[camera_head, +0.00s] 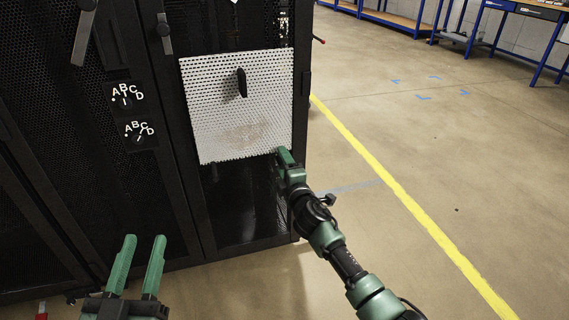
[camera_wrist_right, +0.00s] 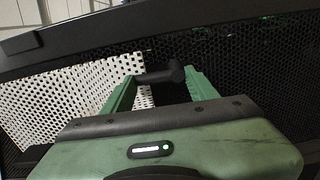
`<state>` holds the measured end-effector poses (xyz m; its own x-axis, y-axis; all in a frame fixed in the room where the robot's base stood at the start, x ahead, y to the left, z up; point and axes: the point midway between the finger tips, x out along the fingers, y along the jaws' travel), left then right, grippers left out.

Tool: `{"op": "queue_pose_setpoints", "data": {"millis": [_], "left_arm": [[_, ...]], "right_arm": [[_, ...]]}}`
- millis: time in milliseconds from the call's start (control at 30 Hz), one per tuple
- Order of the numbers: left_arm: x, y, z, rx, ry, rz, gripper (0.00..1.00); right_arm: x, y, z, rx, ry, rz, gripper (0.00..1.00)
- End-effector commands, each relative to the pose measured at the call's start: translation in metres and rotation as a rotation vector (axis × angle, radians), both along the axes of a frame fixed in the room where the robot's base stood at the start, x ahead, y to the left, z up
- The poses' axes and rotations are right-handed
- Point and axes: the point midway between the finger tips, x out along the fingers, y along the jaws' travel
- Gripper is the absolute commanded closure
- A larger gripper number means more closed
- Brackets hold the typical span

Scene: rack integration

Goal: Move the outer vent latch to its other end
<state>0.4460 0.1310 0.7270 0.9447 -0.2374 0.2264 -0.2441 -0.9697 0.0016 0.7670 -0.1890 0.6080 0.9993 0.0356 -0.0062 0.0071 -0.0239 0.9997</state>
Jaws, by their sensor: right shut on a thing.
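A white perforated vent panel (camera_head: 230,125) with a black handle (camera_head: 242,82) covers the upper part of the black rack door. My right gripper (camera_head: 284,157) is at the panel's lower right corner. In the right wrist view, a small black latch knob (camera_wrist_right: 168,74) sits between its two green fingers beside the panel edge. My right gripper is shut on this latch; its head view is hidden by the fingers. Another small dark peg (camera_head: 213,172) shows below the panel's lower left. My left gripper (camera_head: 145,240) is open and empty, low in front of the rack.
Black rack doors with grey handles (camera_head: 84,35) and two ABCD dial labels (camera_head: 126,95) stand at left. The floor right of the rack is clear, with a yellow line (camera_head: 400,190). Blue-legged benches (camera_head: 490,25) are far back. A red-tipped rod (camera_head: 319,39) sticks out beyond the rack.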

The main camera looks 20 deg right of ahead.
Motion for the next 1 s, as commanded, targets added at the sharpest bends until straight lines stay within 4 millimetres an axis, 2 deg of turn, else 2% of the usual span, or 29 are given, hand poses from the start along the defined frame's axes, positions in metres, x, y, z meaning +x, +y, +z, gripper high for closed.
{"op": "queue_pose_setpoints", "data": {"millis": [33, 600, 633, 667, 1000], "left_arm": [[0.0001, 0.0002, 0.0001, 0.001, 0.004, 0.000, 0.64], [0.0006, 0.0005, -0.0024, 0.005, 0.015, 0.001, 0.64], [0.0006, 0.0006, -0.0024, 0.004, 0.014, 0.001, 0.64], [0.0006, 0.0006, -0.0024, 0.004, 0.014, 0.001, 0.64], [0.0004, 0.0005, -0.0021, 0.003, 0.013, 0.001, 0.64]], "right_arm": [[0.0026, -0.0048, 0.0107, -0.015, -0.016, -0.007, 0.82], [0.0026, -0.0027, 0.0112, -0.045, -0.019, -0.005, 0.82], [0.0026, -0.0027, 0.0112, -0.045, -0.019, -0.005, 0.36], [0.0026, -0.0025, 0.0112, -0.045, -0.020, -0.005, 0.28], [0.0013, 0.0002, 0.0060, -0.041, -0.011, -0.001, 0.28]]}}
